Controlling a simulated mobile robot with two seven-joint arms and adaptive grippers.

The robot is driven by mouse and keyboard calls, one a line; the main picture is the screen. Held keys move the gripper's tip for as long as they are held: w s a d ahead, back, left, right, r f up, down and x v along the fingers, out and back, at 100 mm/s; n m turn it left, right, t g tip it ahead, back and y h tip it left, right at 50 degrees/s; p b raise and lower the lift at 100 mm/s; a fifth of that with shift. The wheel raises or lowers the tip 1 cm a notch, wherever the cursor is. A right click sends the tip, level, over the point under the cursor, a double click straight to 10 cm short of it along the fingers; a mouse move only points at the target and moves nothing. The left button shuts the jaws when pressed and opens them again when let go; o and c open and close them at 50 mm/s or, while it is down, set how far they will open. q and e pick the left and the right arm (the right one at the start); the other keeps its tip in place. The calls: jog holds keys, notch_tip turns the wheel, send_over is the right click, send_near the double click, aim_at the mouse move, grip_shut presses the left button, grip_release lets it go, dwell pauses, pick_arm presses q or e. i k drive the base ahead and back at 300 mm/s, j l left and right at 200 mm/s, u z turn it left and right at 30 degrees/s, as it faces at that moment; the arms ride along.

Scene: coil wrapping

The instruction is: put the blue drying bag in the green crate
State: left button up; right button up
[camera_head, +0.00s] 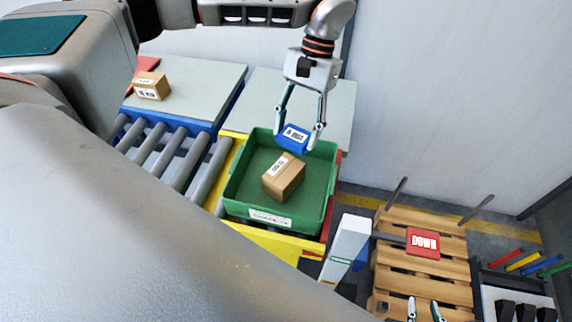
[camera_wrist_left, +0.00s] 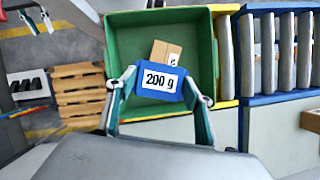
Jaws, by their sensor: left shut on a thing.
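The blue drying bag (camera_head: 292,138), labelled 200 g, is held between the fingers of my left gripper (camera_head: 301,136). In the left wrist view the bag (camera_wrist_left: 160,82) sits between the two fingertips of the gripper (camera_wrist_left: 161,92). A brown box (camera_head: 284,178) lies inside the crate. My right gripper (camera_head: 425,312) shows only its fingertips at the bottom edge, apart and empty, over the pallet area.
The crate sits on a yellow frame at the end of a roller conveyor (camera_head: 170,150). Another brown box (camera_head: 152,86) lies on the grey table at the back left.

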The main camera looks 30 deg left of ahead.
aim_at(300, 210)
jog(key=k+j+z, duration=0.1)
jog(key=j+z, duration=0.25)
jog(key=k+j+z, duration=0.2)
jog(key=j+z, duration=0.15)
jog(key=k+j+z, duration=0.2)
jog(key=z, duration=0.15)
jog(key=j, duration=0.1)
